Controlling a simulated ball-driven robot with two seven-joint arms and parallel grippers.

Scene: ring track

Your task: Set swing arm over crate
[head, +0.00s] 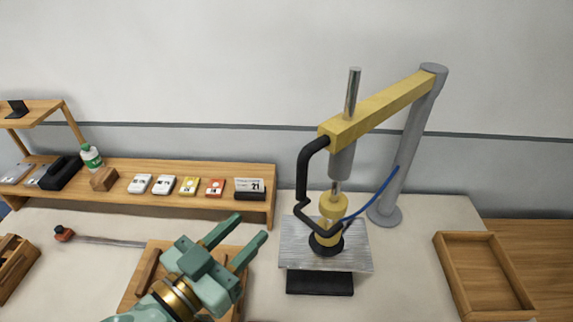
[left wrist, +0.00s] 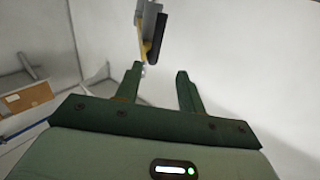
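The swing arm (head: 385,104) is a yellow beam on a grey post, with a black handle (head: 304,172) at its free end. A hanging tool (head: 331,210) with a blue hose is over a ridged metal plate (head: 295,255). An open wooden crate (head: 446,268) lies to the right of the post, apart from the beam. My left gripper (head: 250,228) is open and empty, left of the plate and below the handle. In the left wrist view, a grey, yellow and black part of the swing arm (left wrist: 157,45) shows beyond the open fingers (left wrist: 158,74). My right gripper is out of view.
A wooden shelf (head: 220,178) with several small cards and boxes runs along the back left. Another wooden tray (head: 135,285) lies under my left gripper. A red-ended rod (head: 64,234) lies left of it. The table between plate and crate is clear.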

